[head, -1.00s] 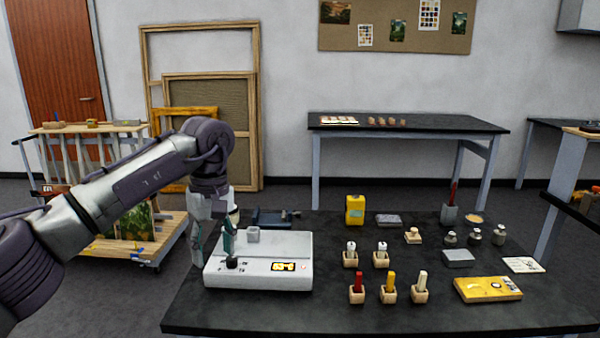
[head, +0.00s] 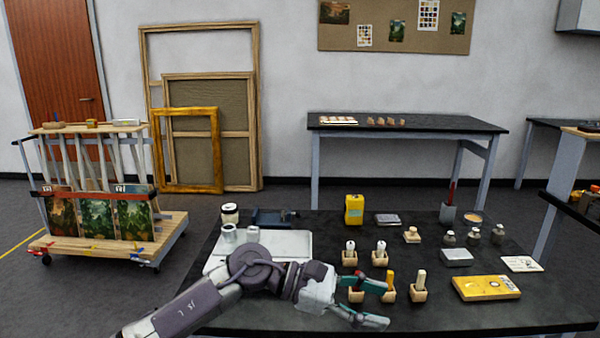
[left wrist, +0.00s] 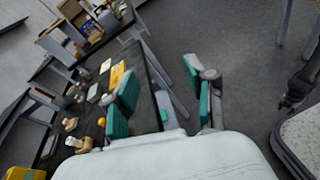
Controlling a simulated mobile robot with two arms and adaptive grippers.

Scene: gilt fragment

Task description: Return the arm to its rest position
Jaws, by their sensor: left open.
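My left arm reaches in from the bottom of the head view, and its left gripper (head: 378,303) is low over the front of the dark table (head: 480,315). The gripper is open, its teal-padded fingers spread apart and pointing right, with nothing seen between them. In the left wrist view the two spread fingers (left wrist: 165,100) have the table edge and grey floor behind them. In the head view the fingers overlap the wooden blocks holding a yellow-orange stick (head: 390,278) and a pale stick (head: 420,279); I cannot tell whether they touch. My right gripper is not seen.
A cart with pictures (head: 170,225) stands left.

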